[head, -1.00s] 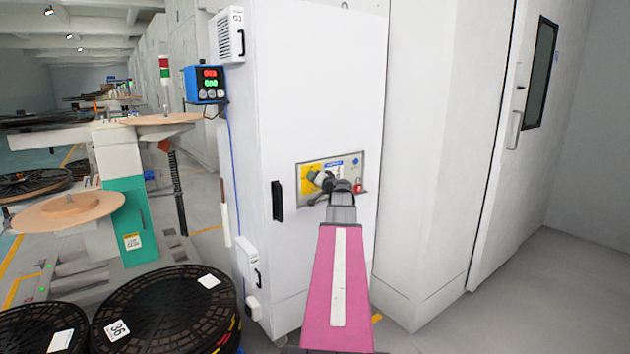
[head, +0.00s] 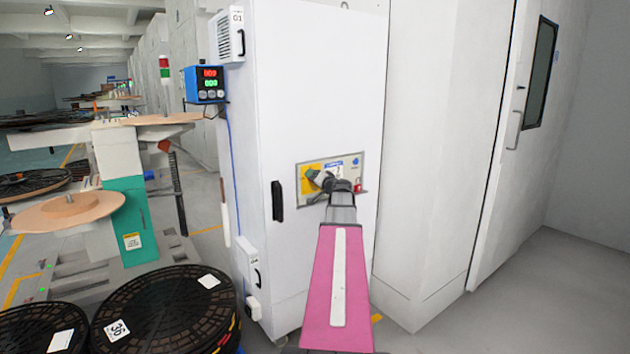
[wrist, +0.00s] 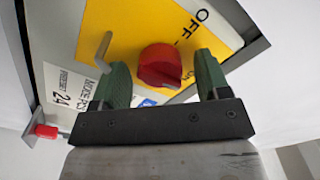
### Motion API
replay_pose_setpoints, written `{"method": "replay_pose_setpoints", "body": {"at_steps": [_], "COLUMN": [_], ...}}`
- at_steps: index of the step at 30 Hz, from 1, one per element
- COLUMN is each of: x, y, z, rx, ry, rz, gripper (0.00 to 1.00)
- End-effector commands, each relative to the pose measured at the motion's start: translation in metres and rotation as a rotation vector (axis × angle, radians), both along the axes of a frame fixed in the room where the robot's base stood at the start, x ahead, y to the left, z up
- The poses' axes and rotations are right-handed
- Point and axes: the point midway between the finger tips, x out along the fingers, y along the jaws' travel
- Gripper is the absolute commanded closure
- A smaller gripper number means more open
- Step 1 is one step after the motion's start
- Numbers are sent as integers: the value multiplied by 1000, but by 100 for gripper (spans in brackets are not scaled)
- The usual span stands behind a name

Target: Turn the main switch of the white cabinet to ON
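The white cabinet (head: 300,90) stands in the middle of the head view, with a recessed switch panel on its front. The main switch is a red knob (wrist: 160,66) on a yellow plate (wrist: 205,28) marked OFF, seen in the wrist view. My gripper (wrist: 164,62) has one green finger on each side of the knob, with narrow gaps showing, so it looks open around the knob. Contact farther in is hidden. In the head view my gripper (head: 314,176) is at the yellow plate and hides the knob. I cannot tell the knob's exact setting.
A black door handle (head: 278,201) is left of the panel. Black reels (head: 165,310) stand at the lower left. Open floor lies at the right.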

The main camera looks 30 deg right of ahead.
Motion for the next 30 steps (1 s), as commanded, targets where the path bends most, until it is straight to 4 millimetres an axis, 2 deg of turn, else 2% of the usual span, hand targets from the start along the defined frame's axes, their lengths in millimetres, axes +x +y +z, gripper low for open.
{"method": "replay_pose_setpoints", "body": {"at_steps": [4,7,15,21,25,30], "x": [-4,-14,-65,-94,-105,-108], "y": [0,0,-3,-6,-8,-8], "z": [0,0,0,0,0,0], "rx": [0,0,0,0,0,0], "ry": [0,0,0,0,0,0], "rz": [0,0,-1,-1,0,1], "gripper": [31,31,31,31,31,31]}}
